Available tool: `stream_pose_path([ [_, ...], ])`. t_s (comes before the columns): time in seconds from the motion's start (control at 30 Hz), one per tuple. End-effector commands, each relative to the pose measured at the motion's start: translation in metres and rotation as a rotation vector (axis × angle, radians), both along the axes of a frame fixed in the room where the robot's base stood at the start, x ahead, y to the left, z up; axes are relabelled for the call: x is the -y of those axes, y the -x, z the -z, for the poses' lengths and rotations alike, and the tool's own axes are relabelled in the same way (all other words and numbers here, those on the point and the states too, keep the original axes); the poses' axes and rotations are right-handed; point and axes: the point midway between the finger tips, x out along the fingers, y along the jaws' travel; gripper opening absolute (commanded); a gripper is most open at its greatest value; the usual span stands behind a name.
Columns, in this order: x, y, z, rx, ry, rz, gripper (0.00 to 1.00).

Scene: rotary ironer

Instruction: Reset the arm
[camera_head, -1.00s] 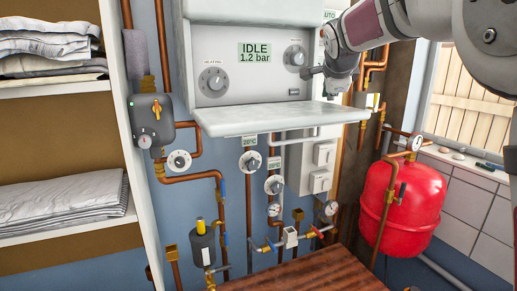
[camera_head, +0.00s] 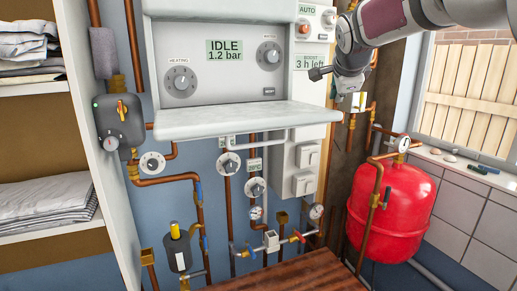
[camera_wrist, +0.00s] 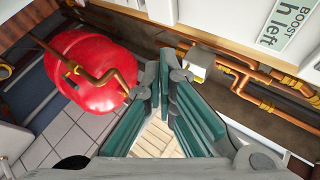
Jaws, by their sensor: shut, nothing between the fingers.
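My gripper (camera_head: 318,73) is at the upper right in the head view, at the end of my arm. It points left, in front of the timer panel (camera_head: 311,62) that reads "BOOST 3 h left". It is shut and empty. In the wrist view the green-padded fingers (camera_wrist: 166,68) come together at the tips with nothing between them. The boiler (camera_head: 210,65) stands left of my gripper, with a display (camera_head: 224,51) reading "IDLE 1.2 bar". Its right dial (camera_head: 269,55) is apart from my gripper. I cannot tell whether the fingertips touch the panel.
A pale shelf (camera_head: 240,120) juts out below the boiler. Copper pipes and valves run beneath it. A red tank (camera_head: 392,212) stands at the right, also in the wrist view (camera_wrist: 88,72). Folded linen (camera_head: 42,205) fills shelves at the left. A wooden top (camera_head: 295,273) lies below.

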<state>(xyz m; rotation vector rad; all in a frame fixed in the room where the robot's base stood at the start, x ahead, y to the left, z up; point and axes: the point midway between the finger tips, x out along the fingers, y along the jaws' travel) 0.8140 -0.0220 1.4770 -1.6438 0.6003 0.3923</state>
Motion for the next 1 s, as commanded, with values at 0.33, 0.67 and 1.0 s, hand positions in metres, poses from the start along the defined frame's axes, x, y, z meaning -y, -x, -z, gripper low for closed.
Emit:
stream_pose_path([
  [0.33, 0.011, 0.067, 0.014, -0.115, 0.131, -0.15, 0.0],
  [0.67, 0.008, 0.208, 0.058, -0.299, 0.409, -0.525, 0.0],
  [1.0, -0.015, 0.364, 0.143, -0.45, 0.769, -1.03, 0.0],
])
